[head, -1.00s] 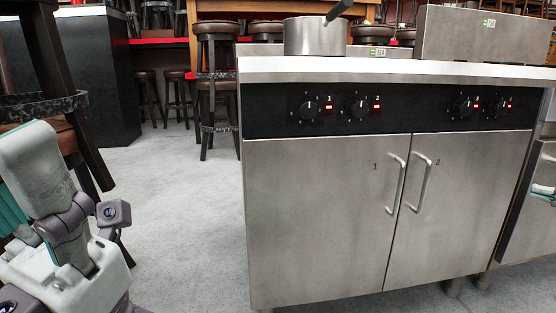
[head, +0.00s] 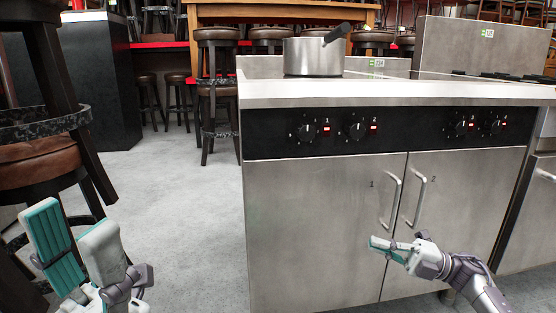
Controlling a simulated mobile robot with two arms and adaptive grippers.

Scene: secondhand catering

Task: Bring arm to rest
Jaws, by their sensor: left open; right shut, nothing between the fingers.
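My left gripper (head: 85,240) is at the lower left of the head view, with its two teal-padded fingers spread apart and nothing between them. My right gripper (head: 379,246) is at the lower right, in front of the cabinet doors and a little below the door handles. Its fingers are closed together and empty, pointing left. I cannot tell whether it touches the door. Part of my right arm runs down to the bottom right.
A steel stove cabinet (head: 310,222) with knobs and two doors fills the right half. A steel pot (head: 312,58) stands on its top. A dark stool (head: 42,160) stands close behind my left gripper. Grey floor (head: 165,200) is clear between them.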

